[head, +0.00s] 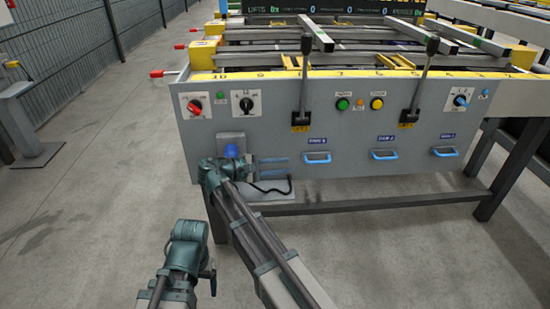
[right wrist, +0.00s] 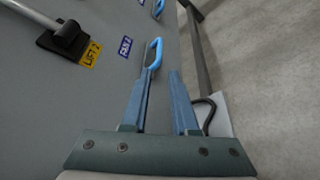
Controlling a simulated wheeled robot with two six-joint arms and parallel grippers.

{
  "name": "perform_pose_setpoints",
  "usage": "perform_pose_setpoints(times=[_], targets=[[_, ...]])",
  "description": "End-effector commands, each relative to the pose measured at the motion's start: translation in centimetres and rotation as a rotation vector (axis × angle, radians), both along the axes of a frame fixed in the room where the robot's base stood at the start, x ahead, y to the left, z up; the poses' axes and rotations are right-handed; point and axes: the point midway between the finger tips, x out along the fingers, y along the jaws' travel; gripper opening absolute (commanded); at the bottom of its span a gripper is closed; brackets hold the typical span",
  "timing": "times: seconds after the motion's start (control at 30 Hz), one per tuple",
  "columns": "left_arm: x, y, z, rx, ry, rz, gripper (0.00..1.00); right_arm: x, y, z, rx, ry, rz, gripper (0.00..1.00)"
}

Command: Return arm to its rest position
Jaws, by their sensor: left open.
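My right arm reaches across the lower middle of the head view to the front of the grey panel (head: 330,95). My right gripper (head: 274,168) is open and empty, with its two blue fingers apart and pointing right. It also shows in the right wrist view (right wrist: 161,72). A blue drawer handle (head: 317,158) lies just beyond its fingertips; in the wrist view this handle (right wrist: 155,47) appears beside the left fingertip, and I cannot tell whether they touch.
Two more blue handles (head: 384,154) (head: 445,151) and two upright levers (head: 305,75) (head: 426,65) stick out from the panel. A grey pedestal (head: 30,125) stands at left. Floor between is clear.

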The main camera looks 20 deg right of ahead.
Motion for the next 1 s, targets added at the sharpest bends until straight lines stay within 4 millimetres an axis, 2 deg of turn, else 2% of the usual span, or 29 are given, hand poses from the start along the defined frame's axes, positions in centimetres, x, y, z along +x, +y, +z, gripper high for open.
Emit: perform_pose_setpoints(times=[0.13,0.23,0.37,0.47,0.6,0.7,1.0], targets=[[0.0,0.0,0.0,0.0,0.0,0.0,0.82,-0.2,-0.1,-0.2,0.01,-0.002,-0.001,0.27],[0.0,0.0,0.0,0.0,0.0,0.0,0.82,-1.2,-0.8,-1.5,0.074,-0.014,-0.011,0.27],[0.0,0.0,0.0,0.0,0.0,0.0,0.82,-4.5,-1.9,-5.9,0.296,-0.061,-0.056,0.27],[0.0,0.0,0.0,0.0,0.0,0.0,0.82,-7.8,-1.8,-10.0,0.531,-0.123,-0.124,0.27],[0.0,0.0,0.0,0.0,0.0,0.0,0.82,-11.3,0.2,-14.0,0.819,-0.206,-0.234,0.27],[0.0,0.0,0.0,0.0,0.0,0.0,0.82,-13.1,1.8,-15.5,0.975,-0.254,-0.306,0.27],[0.0,0.0,0.0,0.0,0.0,0.0,0.82,-16.9,6.5,-17.1,1.328,-0.364,-0.508,0.27]])
